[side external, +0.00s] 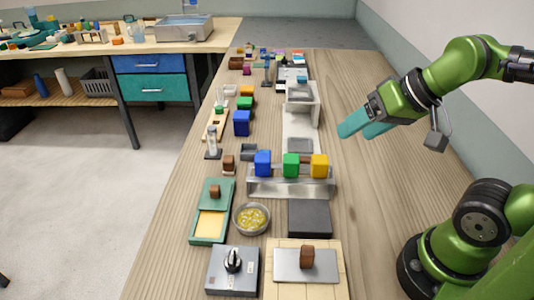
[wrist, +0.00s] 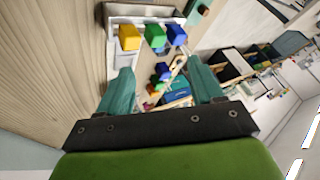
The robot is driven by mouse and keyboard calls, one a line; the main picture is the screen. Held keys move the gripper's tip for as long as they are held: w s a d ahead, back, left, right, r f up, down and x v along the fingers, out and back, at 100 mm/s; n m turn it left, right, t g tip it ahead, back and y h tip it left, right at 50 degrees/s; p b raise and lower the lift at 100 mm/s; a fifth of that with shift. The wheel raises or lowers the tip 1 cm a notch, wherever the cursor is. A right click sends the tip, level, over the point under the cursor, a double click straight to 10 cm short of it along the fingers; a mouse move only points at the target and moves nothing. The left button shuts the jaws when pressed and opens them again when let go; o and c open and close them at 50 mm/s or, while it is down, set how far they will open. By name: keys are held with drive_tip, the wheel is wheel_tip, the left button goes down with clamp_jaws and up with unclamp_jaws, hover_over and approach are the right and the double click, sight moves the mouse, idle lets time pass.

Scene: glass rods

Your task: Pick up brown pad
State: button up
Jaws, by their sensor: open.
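Several small brown pieces are in the side view, and I cannot tell for certain which is the brown pad. One brown block (side external: 307,257) stands on a grey metal plate (side external: 286,268) on a pale wooden board at the front. Another brown piece (side external: 215,191) sits on the green-framed tray (side external: 198,226). A third (side external: 229,163) is behind that tray. My gripper (side external: 357,131) is open and empty, above the table to the right of these pieces. In the wrist view, my teal fingers (wrist: 160,68) are spread apart with nothing gripped.
A metal rack (side external: 290,188) carries blue (side external: 262,163), green (side external: 291,165) and yellow (side external: 319,166) blocks; these also show in the wrist view. A round bowl (side external: 251,218), a dark pad (side external: 309,218) and a grey box (side external: 232,272) stand nearby. The table's right side is clear.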

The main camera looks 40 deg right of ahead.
drive_tip(key=m+g+h, duration=0.4)
drive_tip(key=m+h, duration=0.1)
approach(228, 159)
drive_tip(key=x, duration=0.4)
drive_tip(key=shift+s+d+f, duration=0.15)
drive_tip(key=shift+f, duration=0.1)
drive_tip(key=shift+w+x, duration=0.1)
drive_tip(key=shift+x, duration=1.45)
drive_tip(key=shift+w+x, duration=0.15)
drive_tip(key=shift+x, duration=1.4)
